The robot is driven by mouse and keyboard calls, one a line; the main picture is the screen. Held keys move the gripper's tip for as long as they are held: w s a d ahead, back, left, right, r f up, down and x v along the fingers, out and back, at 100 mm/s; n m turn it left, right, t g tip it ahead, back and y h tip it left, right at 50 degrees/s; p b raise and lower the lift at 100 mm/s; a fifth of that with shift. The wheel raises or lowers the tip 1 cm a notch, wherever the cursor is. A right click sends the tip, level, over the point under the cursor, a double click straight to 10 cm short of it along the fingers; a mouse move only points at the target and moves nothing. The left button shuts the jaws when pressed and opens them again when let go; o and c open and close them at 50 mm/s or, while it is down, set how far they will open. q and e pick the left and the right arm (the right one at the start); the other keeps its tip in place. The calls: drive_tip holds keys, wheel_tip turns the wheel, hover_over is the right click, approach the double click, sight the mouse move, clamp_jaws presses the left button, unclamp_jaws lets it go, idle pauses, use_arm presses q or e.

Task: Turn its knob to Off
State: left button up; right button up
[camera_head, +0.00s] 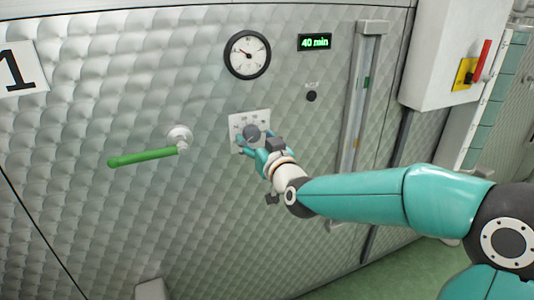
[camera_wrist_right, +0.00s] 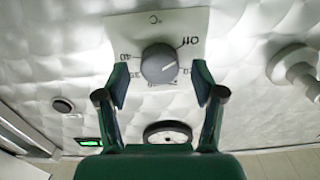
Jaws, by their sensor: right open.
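A round grey knob (camera_head: 251,131) sits on a white dial plate (camera_head: 236,119) on the quilted metal tank wall. In the right wrist view the knob (camera_wrist_right: 159,64) shows face-on, with a pale mark towards its right side. The plate (camera_wrist_right: 120,27) shows °C, numbers and the word Off (camera_wrist_right: 187,41), upper right of the knob. The mark does not line up with Off. My right gripper (camera_head: 250,142) is at the knob. Its open fingers (camera_wrist_right: 161,79) stand on either side of the knob, with gaps visible. My left gripper is out of view.
A round gauge (camera_head: 247,55) and a "40 min" display (camera_head: 314,42) are above the plate, with a black button (camera_head: 311,96) to the right. A green-handled lever (camera_head: 145,156) sticks out at left. A white box with a red switch (camera_head: 480,62) is at upper right.

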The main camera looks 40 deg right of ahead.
drive_tip(key=v, duration=1)
drive_tip(key=shift+s, duration=0.3)
drive_tip(key=w+a+f+n+g+y, duration=0.1)
drive_tip(key=a+f+g, duration=0.15)
drive_tip(key=f, duration=0.65)
drive_tip(key=w+a+f+g+y, duration=0.1)
drive_tip(key=a+f+g+y, duration=0.15)
drive_tip(key=f, duration=0.65)
drive_tip(key=w+a+f+n+g+y, duration=0.1)
drive_tip(key=w+a+f, duration=0.15)
drive_tip(key=f, duration=0.75)
drive_tip(key=s+a+f+g+y, duration=0.1)
drive_tip(key=s+a+f+g, duration=0.25)
drive_tip(key=f, duration=0.35)
drive_tip(key=s+a+f+g+y, duration=0.15)
drive_tip(key=s+a+f, duration=0.25)
drive_tip(key=f, duration=0.4)
drive_tip(key=s+a+f+g+y, duration=0.1)
drive_tip(key=s+a+f+g, duration=0.25)
drive_tip(key=s, duration=0.35)
drive_tip(key=s+a+f+g, duration=0.2)
drive_tip(key=s+a+f, duration=0.1)
drive_tip(key=s+f, duration=0.3)
wheel_tip(320, 180, up, 21)
drive_tip(key=p, duration=2)
drive_tip(key=shift+s+m, duration=0.4)
drive_tip(key=shift+s, duration=0.05)
